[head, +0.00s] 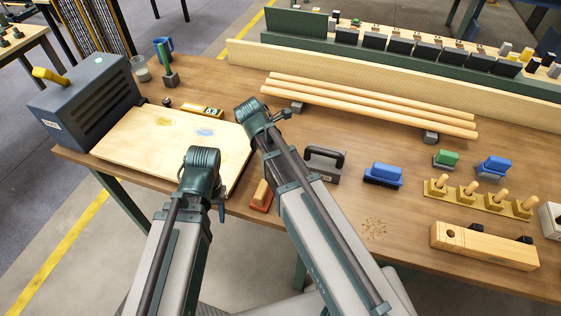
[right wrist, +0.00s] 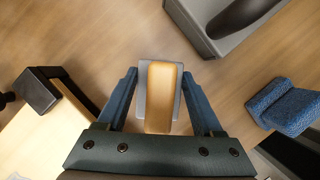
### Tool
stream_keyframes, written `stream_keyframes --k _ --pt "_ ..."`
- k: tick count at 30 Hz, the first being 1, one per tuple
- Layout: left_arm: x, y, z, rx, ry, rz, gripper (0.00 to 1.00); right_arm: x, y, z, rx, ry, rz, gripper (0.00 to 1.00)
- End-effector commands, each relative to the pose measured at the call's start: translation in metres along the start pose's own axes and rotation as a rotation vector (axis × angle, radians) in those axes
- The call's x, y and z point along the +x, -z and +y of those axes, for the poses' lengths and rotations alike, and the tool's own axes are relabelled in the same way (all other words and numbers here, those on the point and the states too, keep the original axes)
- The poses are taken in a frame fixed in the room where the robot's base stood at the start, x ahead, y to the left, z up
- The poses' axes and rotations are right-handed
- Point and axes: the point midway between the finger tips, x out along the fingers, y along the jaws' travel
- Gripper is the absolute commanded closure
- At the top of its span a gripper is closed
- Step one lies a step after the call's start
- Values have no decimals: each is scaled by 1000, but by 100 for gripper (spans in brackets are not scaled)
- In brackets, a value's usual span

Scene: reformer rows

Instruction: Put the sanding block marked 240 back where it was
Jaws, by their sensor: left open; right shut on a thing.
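My right gripper (right wrist: 158,102) is shut on a sanding block (right wrist: 165,92) with a tan top and grey base, between its blue fingers in the right wrist view. No number can be read on it. In the head view my right arm hides this block. My left gripper (head: 221,211) is open, mostly hidden behind its own arm near the front edge of the board. A block with an orange-tan top and red base (head: 262,196) stands between the arms. Blue (head: 383,174), green (head: 446,159) and another blue block (head: 494,166) stand to the right.
A grey tool with a dark handle (head: 323,164) stands right of my right arm; it also shows in the right wrist view (right wrist: 215,25). A pale board (head: 130,137) lies left. Wooden rods (head: 370,103) lie behind. Pegs and a wooden plane-like body (head: 485,245) stand right.

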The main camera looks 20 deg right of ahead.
Motion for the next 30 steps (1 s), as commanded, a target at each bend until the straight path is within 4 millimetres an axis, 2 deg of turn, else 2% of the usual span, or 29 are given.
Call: stream_keyframes --k 1,3,15,16,18,21,30 --pt "13 1 1 0 0 0 50 12 5 0 0 0 0 93" --pt "17 1 2 0 0 0 50 16 6 0 0 0 0 93" --pt "19 1 2 0 0 0 50 18 7 0 0 0 0 93" --pt "18 1 2 0 0 0 50 17 7 0 0 0 0 30" --pt "17 1 2 0 0 0 50 16 7 0 0 0 0 18" --pt "17 1 2 0 0 0 50 16 7 0 0 0 0 2" --pt "17 1 2 0 0 0 50 16 6 0 0 0 0 2"
